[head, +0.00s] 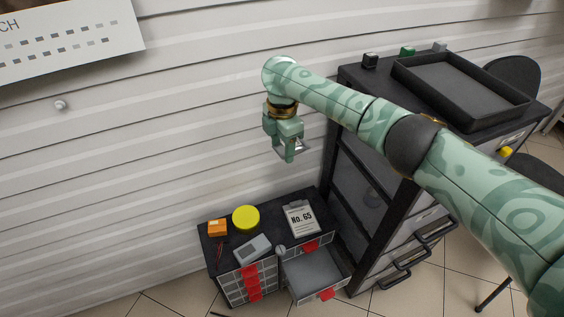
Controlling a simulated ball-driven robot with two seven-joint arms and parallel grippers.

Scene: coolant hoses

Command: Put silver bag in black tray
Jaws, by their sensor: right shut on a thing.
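The black tray (489,113) lies on top of the tall dark cabinet at the upper right, and its visible inside is empty. My right gripper (294,152) hangs fingers down in front of the white wall, left of the tall cabinet and above the low drawer unit. It is shut on a small silver thing, the silver bag (302,147), of which only a corner shows between the fingers. The gripper is well apart from the tray. My left gripper is not in view.
A black block (370,60), a green block (407,51) and a grey block (440,46) stand behind the tray. The low unit (268,215) holds an orange box (217,227), yellow disc (246,218), grey device (252,249) and clipboard (300,219). Its drawer (313,272) is open.

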